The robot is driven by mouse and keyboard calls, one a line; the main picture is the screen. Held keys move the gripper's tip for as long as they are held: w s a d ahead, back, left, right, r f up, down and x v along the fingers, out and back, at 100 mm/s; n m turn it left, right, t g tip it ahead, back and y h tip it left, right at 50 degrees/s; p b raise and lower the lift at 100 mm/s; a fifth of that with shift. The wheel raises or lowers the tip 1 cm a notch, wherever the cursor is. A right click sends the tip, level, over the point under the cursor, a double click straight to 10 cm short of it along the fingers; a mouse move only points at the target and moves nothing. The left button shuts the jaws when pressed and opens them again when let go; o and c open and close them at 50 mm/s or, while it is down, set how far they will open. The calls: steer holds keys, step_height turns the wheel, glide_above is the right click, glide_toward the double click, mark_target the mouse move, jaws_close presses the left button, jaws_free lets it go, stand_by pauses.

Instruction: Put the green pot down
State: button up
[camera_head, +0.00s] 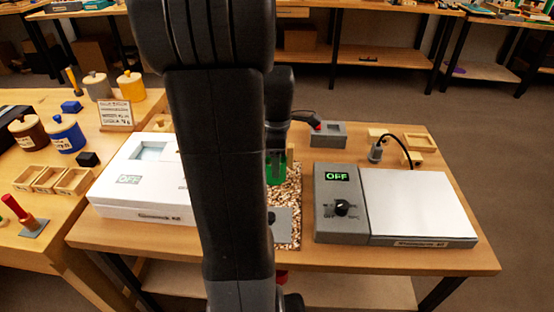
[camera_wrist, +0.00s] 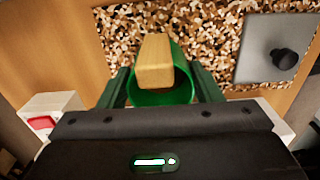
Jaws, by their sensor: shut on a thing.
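The green pot (camera_wrist: 162,98) sits between the two fingers of my gripper (camera_wrist: 163,92) in the wrist view, and the gripper is shut on it. A tan wooden block (camera_wrist: 155,62) stands up out of the pot's opening. In the head view the green pot (camera_head: 275,172) shows beside my arm, over the far part of the speckled mat (camera_head: 289,187). My arm hides part of the pot and mat there. I cannot tell whether the pot touches the mat.
A grey plate with a black knob (camera_wrist: 262,50) lies on the mat. A white box reading OFF (camera_head: 145,190) stands left, and a grey control box (camera_head: 340,215) with a white plate (camera_head: 415,205) stands right. A grey holder (camera_head: 328,135) stands behind. Bare wood shows along the bench's front edge.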

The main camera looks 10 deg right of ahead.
steer(key=o, duration=0.6)
steer(key=shift+f, duration=0.1)
steer(key=o, duration=0.4)
step_height(320, 180, up, 12)
steer(key=shift+r+p, duration=0.2)
steer(key=shift+p, duration=0.9)
